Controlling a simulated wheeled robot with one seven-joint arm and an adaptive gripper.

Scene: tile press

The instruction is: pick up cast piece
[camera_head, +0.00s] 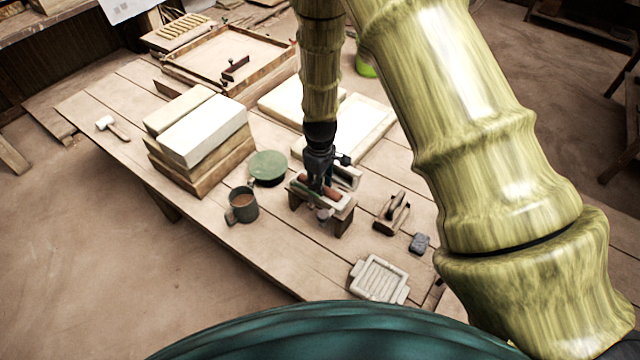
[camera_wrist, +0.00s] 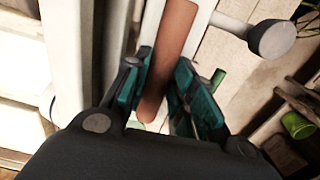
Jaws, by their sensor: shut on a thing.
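The cast piece is a reddish-brown, narrow bar (camera_wrist: 173,48) between my two teal fingers in the wrist view. My gripper (camera_wrist: 164,62) is shut on it, with a finger against each long side. In the head view my gripper (camera_head: 318,186) points down at the small tile press (camera_head: 342,209), and only a bit of the reddish piece (camera_head: 304,192) shows beside the fingers. The piece lies over the press's pale bed. I cannot tell whether it is lifted clear. A grey round knob (camera_wrist: 272,40) sticks out from the press in the wrist view.
A mug (camera_head: 242,205), a green round lid (camera_head: 268,166) and stacked blocks (camera_head: 205,130) stand left of the press. A wooden tool (camera_head: 391,213), a dark small block (camera_head: 419,243) and a grooved pale tray (camera_head: 378,279) lie to the right and front. Pale slabs (camera_head: 366,130) lie behind.

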